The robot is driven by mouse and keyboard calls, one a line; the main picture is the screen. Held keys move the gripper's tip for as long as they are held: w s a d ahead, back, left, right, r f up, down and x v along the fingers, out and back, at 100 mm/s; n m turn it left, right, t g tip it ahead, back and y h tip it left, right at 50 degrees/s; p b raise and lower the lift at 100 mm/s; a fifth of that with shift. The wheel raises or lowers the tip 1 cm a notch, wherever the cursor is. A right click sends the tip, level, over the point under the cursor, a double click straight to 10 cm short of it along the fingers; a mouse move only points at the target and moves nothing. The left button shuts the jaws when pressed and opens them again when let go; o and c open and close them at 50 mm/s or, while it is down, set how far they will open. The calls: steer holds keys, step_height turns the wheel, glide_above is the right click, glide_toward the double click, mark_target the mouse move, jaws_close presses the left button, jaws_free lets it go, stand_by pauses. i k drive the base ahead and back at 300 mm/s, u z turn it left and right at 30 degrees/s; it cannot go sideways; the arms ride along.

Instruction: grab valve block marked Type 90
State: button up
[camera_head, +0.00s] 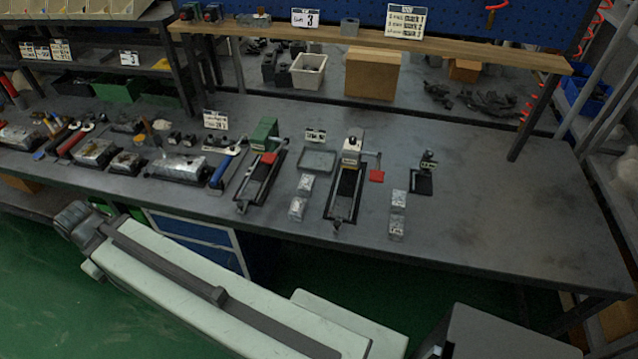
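Small silver metal blocks stand on the grey workbench (470,225). Two are in the middle, a rear block (306,184) and a front block (297,209), between two black vises. Two more, a rear block (398,199) and a front block (396,228), stand near the front edge to the right. They look like valve blocks, but any type marking is too small to read. My pale arm crosses the lower part of the view in front of the bench, apart from the blocks. I cannot make out my gripper's fingers.
A left vise (262,180) and a right vise (346,190) flank the middle blocks. A shallow grey tray (318,160) lies behind them. A small black stand (422,180) is at the right. Larger metal parts and tools crowd the left; the bench's right end is clear.

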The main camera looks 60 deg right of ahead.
mark_target(305, 187)
steer(key=u, duration=1.05)
steer(key=k, duration=1.6)
steer(key=u, duration=0.45)
